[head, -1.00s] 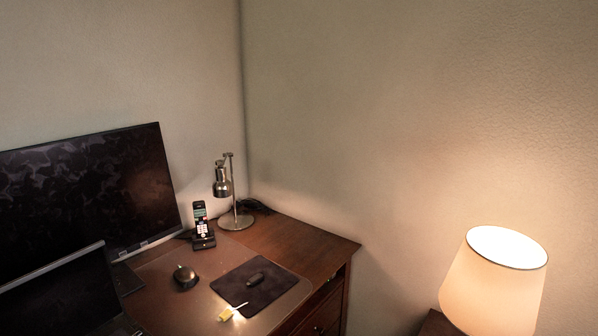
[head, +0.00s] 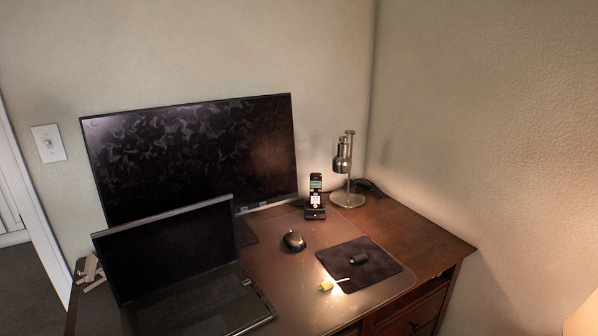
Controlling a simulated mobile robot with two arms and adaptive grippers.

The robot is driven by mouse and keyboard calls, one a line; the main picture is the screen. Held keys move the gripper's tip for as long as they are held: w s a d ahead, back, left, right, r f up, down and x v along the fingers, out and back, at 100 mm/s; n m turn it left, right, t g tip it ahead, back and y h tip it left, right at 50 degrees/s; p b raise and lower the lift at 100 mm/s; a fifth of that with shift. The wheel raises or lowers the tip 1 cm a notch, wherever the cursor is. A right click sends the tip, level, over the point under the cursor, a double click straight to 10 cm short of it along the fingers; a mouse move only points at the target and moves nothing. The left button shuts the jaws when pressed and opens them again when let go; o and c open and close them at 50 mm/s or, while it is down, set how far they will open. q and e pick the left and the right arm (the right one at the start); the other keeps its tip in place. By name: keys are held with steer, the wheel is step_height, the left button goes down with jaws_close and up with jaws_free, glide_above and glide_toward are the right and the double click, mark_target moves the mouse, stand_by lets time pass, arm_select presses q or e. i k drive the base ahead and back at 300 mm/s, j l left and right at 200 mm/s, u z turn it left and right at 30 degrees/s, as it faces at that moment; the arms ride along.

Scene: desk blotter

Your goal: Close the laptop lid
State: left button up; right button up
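The laptop (head: 170,252) stands open at the left front of the desk. Its dark screen lid (head: 165,248) is raised and leans back a little, and its keyboard base (head: 205,306) lies flat on the desk toward me. The lid's top edge overlaps the lower part of the monitor behind it. Neither of my grippers shows in the head view.
A large monitor (head: 195,150) stands behind the laptop. The desk's right corner (head: 440,240) is clear.

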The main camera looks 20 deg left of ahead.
mark_target(142, 259)
steer(key=u, duration=1.45)
